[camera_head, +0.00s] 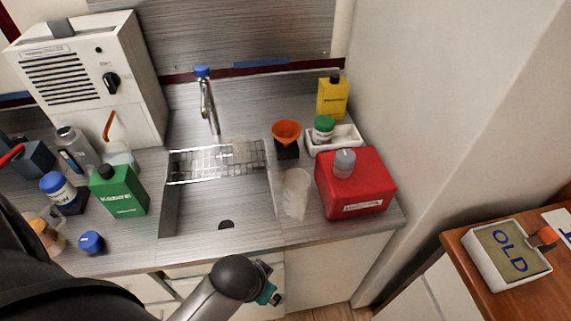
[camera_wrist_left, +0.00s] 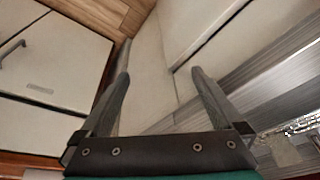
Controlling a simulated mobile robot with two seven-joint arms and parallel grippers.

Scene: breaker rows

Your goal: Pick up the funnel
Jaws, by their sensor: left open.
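The orange funnel (camera_head: 286,130) stands on the counter right of the sink, its wide mouth up. Its lower part sits in or against a small dark holder (camera_head: 288,151). My left arm comes in from the lower left of the head view and ends in front of the counter edge, well short of the funnel. In the left wrist view my left gripper (camera_wrist_left: 161,74) has its two fingers wide apart with nothing between them. The funnel does not show in that view. My right gripper is not in view.
A red canister (camera_head: 362,199), a white tray (camera_head: 348,137) with a green-capped jar, a yellow bottle (camera_head: 332,99) and a translucent container (camera_head: 297,190) stand near the funnel. The sink (camera_head: 215,208) with its rack and faucet (camera_head: 207,100) lies to the left. A wall bounds the right.

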